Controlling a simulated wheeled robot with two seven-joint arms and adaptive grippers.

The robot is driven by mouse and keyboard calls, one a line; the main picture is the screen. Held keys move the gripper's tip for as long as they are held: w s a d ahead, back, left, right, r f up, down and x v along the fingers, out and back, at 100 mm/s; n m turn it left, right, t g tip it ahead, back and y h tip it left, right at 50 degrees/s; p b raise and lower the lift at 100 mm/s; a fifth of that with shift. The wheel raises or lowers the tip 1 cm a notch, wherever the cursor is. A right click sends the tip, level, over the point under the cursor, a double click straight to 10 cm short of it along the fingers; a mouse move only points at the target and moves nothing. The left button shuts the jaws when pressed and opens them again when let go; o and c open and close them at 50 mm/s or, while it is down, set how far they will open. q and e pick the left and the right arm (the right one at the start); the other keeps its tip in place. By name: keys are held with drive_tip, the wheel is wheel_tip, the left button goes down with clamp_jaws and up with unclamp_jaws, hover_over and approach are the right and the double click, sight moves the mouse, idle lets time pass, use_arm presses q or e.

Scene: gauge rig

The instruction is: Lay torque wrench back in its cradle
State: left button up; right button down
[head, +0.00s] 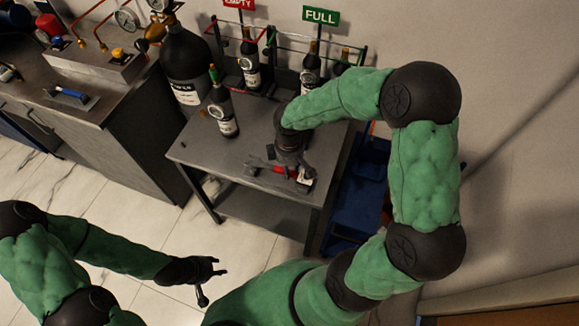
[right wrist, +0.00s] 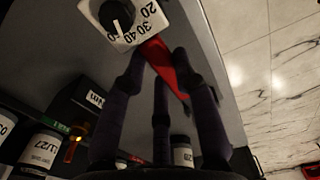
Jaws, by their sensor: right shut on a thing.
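A tool with a red part (head: 281,170) and a white dial (head: 304,181) is at the front of the small grey table; I take it for the torque wrench. My right gripper (head: 290,167) points down over it and is shut on the red part. In the right wrist view the dial (right wrist: 120,22) has a black knob and numbers, and the red part (right wrist: 163,62) lies between the fingers (right wrist: 160,75). I cannot tell whether it touches the table. A blue-handled tool (head: 72,94) rests on a grey plate (head: 62,103) on the left bench, possibly the cradle. My left gripper (head: 208,278) is open and empty.
More bottles (head: 250,65) stand in a rack behind, under red and green (head: 320,15) signs. The floor at front left is clear.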

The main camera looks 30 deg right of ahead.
drive_tip(key=shift+f+b, duration=0.5)
drive_tip(key=shift+f, duration=0.25)
drive_tip(key=c, duration=0.9)
unclamp_jaws()
wheel_tip(320, 180, up, 12)
drive_tip(key=shift+w+r, duration=0.1)
